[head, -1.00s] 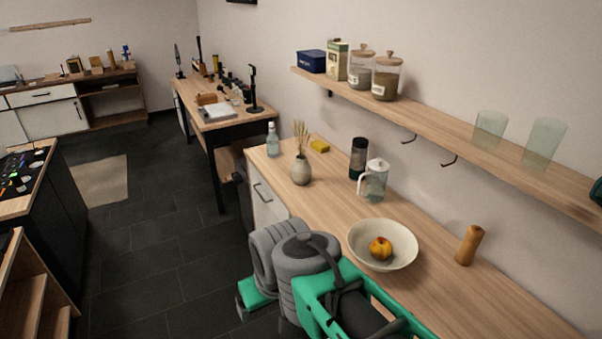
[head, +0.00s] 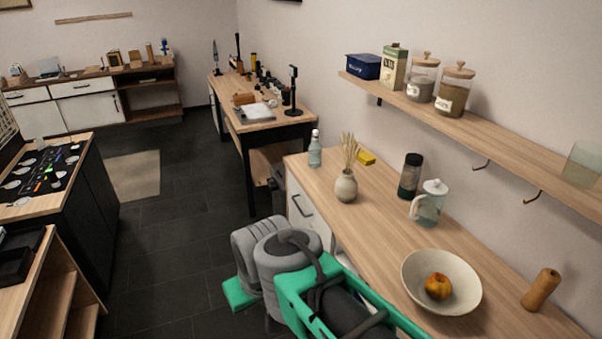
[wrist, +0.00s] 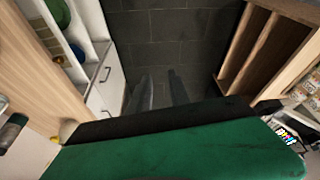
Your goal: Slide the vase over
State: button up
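The vase (head: 346,187) is small, round and pale, with dry stems (head: 349,151) standing up from it. It stands upright near the far end of the wooden counter (head: 382,233), close to its left edge. My gripper (wrist: 159,84) shows in the wrist view as two grey fingers with a gap between them. They are open and empty over the dark floor, apart from the counter. In the head view my folded arm is beside the counter, and my fingers are not clearly visible.
A bottle (head: 314,149) stands left of the vase and a yellow block (head: 366,157) lies behind it. A dark jar (head: 410,176), a glass jug (head: 429,204), a bowl (head: 412,284) with fruit and a wooden mill (head: 540,290) stand rightward. A shelf (head: 470,133) overhangs.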

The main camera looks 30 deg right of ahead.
aim_at(346, 186)
jog(key=u, duration=0.15)
jog(key=i, duration=1.9)
jog(key=z, duration=0.9)
jog(key=i, duration=1.05)
jog(key=z, duration=0.5)
